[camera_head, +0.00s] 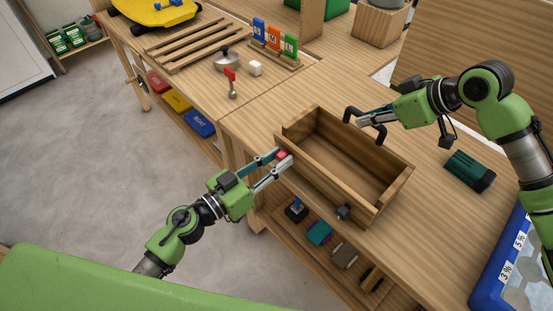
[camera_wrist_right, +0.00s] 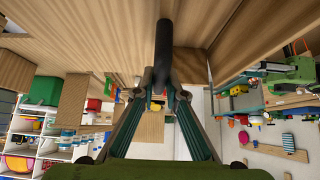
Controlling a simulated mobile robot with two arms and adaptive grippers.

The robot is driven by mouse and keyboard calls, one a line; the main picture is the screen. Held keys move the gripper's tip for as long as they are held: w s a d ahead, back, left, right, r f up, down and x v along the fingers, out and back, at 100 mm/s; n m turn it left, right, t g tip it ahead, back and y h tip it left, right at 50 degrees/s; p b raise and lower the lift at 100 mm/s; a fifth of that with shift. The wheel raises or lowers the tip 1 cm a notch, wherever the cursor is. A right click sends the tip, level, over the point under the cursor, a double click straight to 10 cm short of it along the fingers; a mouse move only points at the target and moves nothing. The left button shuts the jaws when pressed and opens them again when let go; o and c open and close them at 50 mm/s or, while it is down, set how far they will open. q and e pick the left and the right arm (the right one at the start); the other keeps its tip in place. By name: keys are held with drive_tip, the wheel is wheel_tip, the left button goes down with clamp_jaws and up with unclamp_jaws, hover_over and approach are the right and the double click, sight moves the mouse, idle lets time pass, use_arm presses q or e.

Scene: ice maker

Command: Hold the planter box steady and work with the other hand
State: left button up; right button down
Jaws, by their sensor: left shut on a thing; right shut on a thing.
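The planter box (camera_head: 377,215) is an open wooden box on the workbench, empty inside as far as I see. My left gripper (camera_head: 282,157) is at its left end, shut on a small red piece (camera_head: 283,154) against the box wall. A black curved handle (camera_head: 381,134) stands at the box's far side. My right gripper (camera_head: 359,121) is shut on this handle. In the right wrist view the black bar (camera_wrist_right: 163,50) runs between the fingertips (camera_wrist_right: 160,88). Whether the handle is fixed to the box is not clear.
A dark green block (camera_head: 469,170) lies on the bench right of the box. A small dark cube (camera_head: 343,212) is at the box's near side. A lower shelf holds several small items.

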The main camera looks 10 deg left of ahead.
use_arm(q)
drive_tip(key=m+y, duration=0.1)
drive_tip(key=m, duration=0.3)
drive_tip(key=shift+t, duration=0.4)
drive_tip(key=m+t, duration=0.1)
drive_tip(key=m, duration=0.2)
drive_tip(key=shift+d+f+m+y, duration=0.1)
drive_tip(key=shift+m+y, duration=0.3)
drive_tip(key=shift+f+m+t+h, duration=0.15)
drive_tip(key=shift+m+t+h, duration=0.25)
drive_tip(key=shift+m, duration=4.05)
drive_tip(key=shift+f+m+t+h, duration=0.2)
drive_tip(key=shift+m+h, duration=0.35)
drive_tip(key=shift+m, duration=3.95)
drive_tip(key=shift+f+m+t+h, duration=0.15)
drive_tip(key=shift+m+t+h, duration=0.25)
drive_tip(key=shift+m, duration=4.05)
drive_tip(key=o, duration=1.1)
drive_tip(key=shift+o, duration=0.2)
drive_tip(key=shift+r, duration=0.1)
